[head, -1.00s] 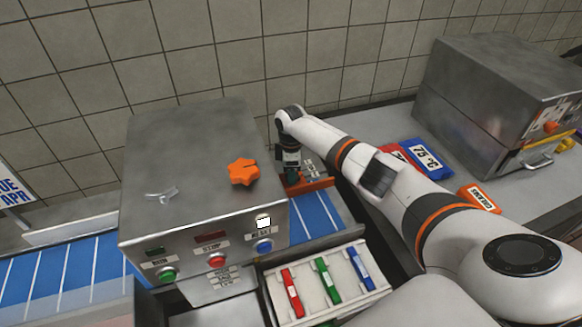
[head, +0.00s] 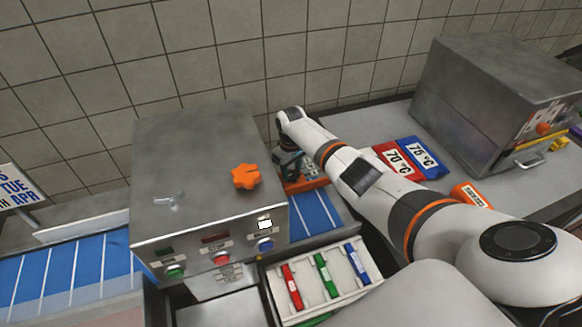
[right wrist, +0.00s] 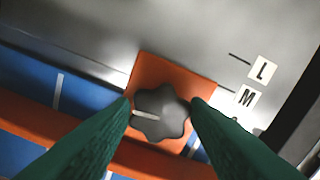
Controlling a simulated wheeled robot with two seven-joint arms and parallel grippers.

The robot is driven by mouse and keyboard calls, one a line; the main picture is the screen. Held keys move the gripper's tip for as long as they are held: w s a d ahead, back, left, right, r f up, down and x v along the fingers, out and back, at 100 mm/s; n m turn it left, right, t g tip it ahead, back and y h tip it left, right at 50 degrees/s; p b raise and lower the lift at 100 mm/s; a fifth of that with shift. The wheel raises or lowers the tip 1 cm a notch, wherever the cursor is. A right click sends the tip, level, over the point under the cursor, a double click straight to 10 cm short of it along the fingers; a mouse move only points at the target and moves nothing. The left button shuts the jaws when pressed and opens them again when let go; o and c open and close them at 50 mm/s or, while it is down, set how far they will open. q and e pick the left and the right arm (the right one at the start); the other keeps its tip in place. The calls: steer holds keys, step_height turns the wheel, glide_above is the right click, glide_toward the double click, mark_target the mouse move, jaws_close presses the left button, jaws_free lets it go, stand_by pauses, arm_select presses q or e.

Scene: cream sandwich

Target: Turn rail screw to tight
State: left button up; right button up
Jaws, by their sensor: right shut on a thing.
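The rail screw is a dark lobed knob (right wrist: 162,116) on an orange rail block (right wrist: 172,72) in the right wrist view. A pale pointer line on the knob points left. My right gripper (right wrist: 161,106) has its two green fingers on either side of the knob and is shut on it. In the head view my right gripper (head: 289,165) reaches down behind the right side of the metal machine, at the orange rail (head: 305,186); the knob is hidden there. My left gripper is not in view.
Labels L (right wrist: 262,69) and M (right wrist: 246,97) lie beside the rail block. The metal machine (head: 190,140) carries an orange star knob (head: 245,176) and buttons. A blue belt (head: 315,217) runs under it. A tray (head: 345,292) of coloured markers stands in front.

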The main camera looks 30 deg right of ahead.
mark_target(292, 173)
steer(key=shift+r+m, duration=0.1)
steer(key=shift+m, duration=0.8)
steer(key=o, duration=1)
steer(key=shift+c, duration=0.2)
steer(key=shift+r, duration=0.35)
step_height(292, 173, up, 11)
steer(key=shift+r+b, duration=0.15)
steer(key=shift+b, duration=0.25)
